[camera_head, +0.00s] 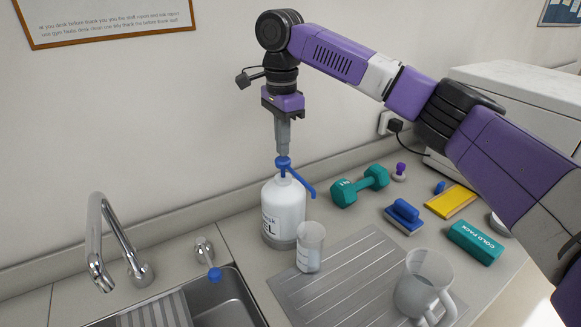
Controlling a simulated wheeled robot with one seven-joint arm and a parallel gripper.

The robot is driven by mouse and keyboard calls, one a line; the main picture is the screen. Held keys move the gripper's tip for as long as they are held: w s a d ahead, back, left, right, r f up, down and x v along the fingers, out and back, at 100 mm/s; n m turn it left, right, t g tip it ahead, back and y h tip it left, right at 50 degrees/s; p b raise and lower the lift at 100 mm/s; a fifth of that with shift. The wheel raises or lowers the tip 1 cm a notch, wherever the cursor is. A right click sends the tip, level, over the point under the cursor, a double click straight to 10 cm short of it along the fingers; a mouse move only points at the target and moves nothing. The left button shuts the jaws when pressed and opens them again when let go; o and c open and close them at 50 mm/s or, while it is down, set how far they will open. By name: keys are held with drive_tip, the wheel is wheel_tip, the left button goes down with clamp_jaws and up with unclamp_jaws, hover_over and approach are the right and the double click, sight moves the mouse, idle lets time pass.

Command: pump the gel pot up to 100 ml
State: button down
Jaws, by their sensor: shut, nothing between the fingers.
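A white pump bottle (284,213) with a blue pump head (284,163) stands upright by the wall, its dark label partly readable as "EL". The blue spout slants down to the right, towards a clear pot (310,247) with faint markings. The pot stands just in front and right of the bottle; I cannot read its level, though its lower part looks paler. My gripper (283,150) points straight down, shut and empty, with its fingertips right at the top of the pump head. I cannot tell whether they touch it.
A clear jug (422,285) stands at the front right on the ribbed drainer (350,262). The tap (115,245) and sink (215,303) are at the left. A green dumbbell (360,186), blue brush (404,217), yellow block (451,201) and green cold pack (475,242) lie to the right.

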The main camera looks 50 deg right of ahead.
drive_tip(key=shift+f, duration=0.6)
drive_tip(key=shift+f, duration=0.3)
drive_tip(key=shift+f+b, duration=0.3)
drive_tip(key=shift+f, duration=0.2)
wheel_tip(320, 180, up, 5)
drive_tip(key=p, duration=0.5)
idle(1.2)
